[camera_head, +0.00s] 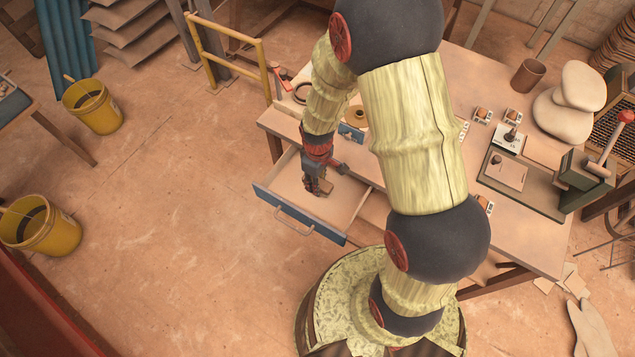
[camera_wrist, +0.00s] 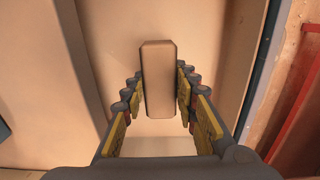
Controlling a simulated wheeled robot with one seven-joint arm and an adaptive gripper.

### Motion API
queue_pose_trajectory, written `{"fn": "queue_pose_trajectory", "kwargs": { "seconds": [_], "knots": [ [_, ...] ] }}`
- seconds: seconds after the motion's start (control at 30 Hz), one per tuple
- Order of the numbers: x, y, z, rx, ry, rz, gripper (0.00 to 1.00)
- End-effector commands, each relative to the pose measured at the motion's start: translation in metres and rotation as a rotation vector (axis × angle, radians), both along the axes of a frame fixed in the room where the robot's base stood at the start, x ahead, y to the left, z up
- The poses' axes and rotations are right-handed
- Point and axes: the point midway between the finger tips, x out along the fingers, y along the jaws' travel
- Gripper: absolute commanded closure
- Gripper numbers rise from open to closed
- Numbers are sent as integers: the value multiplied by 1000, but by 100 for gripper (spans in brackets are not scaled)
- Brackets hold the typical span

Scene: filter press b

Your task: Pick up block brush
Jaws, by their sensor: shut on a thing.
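The block brush (camera_wrist: 157,80) is a plain tan, oblong block seen from above in the wrist view. My gripper (camera_wrist: 160,98) has its two rows of finger pads against the block's long sides and is shut on it. In the head view my gripper (camera_head: 318,186) reaches down into the open drawer (camera_head: 270,190) of the workbench. The brush shows there only as a small brown shape between the fingers. The brush's underside is hidden, so I cannot tell whether it touches the drawer floor.
The drawer's blue front (camera_head: 298,213) and side walls surround my gripper closely. The workbench top (camera_head: 460,225) holds a press with a red-knobbed lever (camera_head: 612,140), a brown cup (camera_head: 528,75) and pale sacks (camera_head: 570,105). Yellow buckets (camera_head: 93,107) stand on the floor at left.

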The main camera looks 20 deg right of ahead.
Motion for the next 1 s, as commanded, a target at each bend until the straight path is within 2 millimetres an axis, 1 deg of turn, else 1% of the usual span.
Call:
{"fn": "queue_pose_trajectory", "kwargs": {
  "seconds": [0.03, 0.07, 0.1, 0.17, 0.3, 0.37, 0.4, 0.5, 0.6, 0.7, 0.9, 1.0],
  "knots": [
    [1, 0, 13, 0, -2, 0, 97],
    [1, 0, 18, 0, -3, 0, 97],
    [-3, 0, 25, 0, -2, 0, 97],
    [-13, -1, 36, 0, -4, 0, 97],
    [-40, -2, 69, 0, -4, 0, 97],
    [-51, -3, 82, 0, -4, 0, 97],
    [-63, -3, 85, 0, 0, 0, 97],
    [-86, -5, 95, 1, -1, 0, 97],
    [-105, -6, 103, 0, -1, 0, 97],
    [-120, -7, 108, 0, -1, -1, 97],
    [-137, -8, 114, 0, 0, 0, 97],
    [-139, -8, 114, 0, 0, 0, 97]
  ]
}}
